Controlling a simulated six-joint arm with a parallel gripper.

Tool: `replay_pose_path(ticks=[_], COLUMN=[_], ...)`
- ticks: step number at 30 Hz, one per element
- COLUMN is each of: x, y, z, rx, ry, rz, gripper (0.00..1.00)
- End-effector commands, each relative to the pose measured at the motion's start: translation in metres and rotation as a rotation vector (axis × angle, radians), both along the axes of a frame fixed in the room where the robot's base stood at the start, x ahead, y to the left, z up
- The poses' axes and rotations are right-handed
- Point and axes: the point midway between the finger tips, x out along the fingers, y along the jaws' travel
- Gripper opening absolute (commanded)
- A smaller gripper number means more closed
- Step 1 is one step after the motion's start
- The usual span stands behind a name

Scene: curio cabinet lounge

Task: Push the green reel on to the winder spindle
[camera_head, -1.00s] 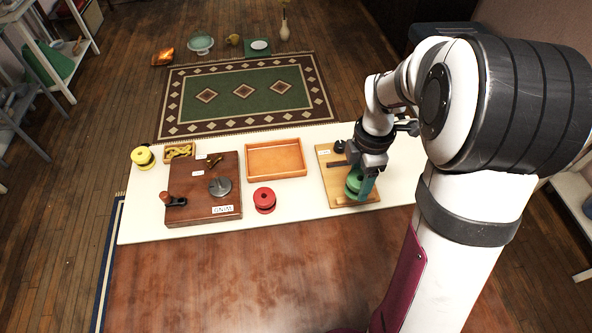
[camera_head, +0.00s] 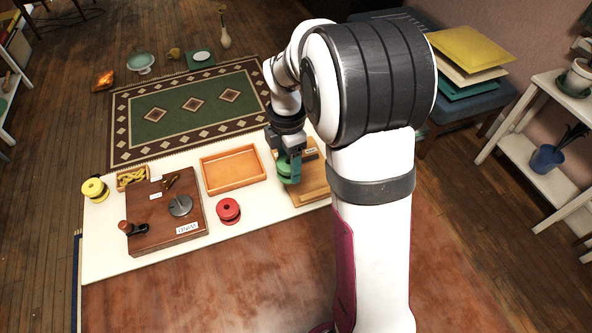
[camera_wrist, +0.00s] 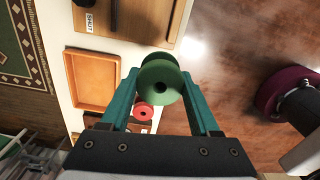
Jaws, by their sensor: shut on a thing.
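The green reel (camera_head: 286,171) is held between the teal fingers of my gripper (camera_head: 290,162), over the left part of a light wooden board (camera_head: 313,190). In the wrist view my gripper (camera_wrist: 163,95) grips the green reel (camera_wrist: 160,80) at its sides, and its dark centre hole faces the camera. The reel appears raised above the board. A brown wooden box (camera_head: 150,228), apparently the winder, stands at the left of the white table. It has a crank handle (camera_head: 126,228) and a grey disc (camera_head: 180,206); a spindle is too small to make out.
A red reel (camera_head: 228,211) stands between the box and the board. An empty orange tray (camera_head: 233,186) lies behind it. A yellow reel (camera_head: 95,190) and a small tray of yellow pieces (camera_head: 131,180) are at the far left. White tabletop (camera_head: 262,211) shows clear near the front.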

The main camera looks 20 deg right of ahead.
Motion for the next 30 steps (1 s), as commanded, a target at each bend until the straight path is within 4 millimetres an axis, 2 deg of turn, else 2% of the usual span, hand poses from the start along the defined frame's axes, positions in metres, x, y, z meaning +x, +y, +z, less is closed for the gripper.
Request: replay_pose_path(ticks=[3,5,7,9,12,15,19,27,30], x=[0.032,0.045,0.057,0.063,0.065,0.063,0.061,0.061,0.061], y=[0.053,0.084,0.125,0.165,0.213,0.244,0.261,0.262,0.261], z=[0.004,0.006,0.009,0.011,0.014,0.015,0.017,0.017,0.011], rx=[-0.001,-0.002,-0.002,-0.002,0.000,0.001,0.002,0.002,0.001], ry=[-0.001,0.000,-0.001,-0.001,-0.001,0.000,-0.001,-0.001,0.000], rz=[0.102,0.157,0.221,0.281,0.347,0.388,0.409,0.410,0.410], gripper=[0.00,0.00,0.00,0.00,0.00,0.00,0.00,0.00,0.00])
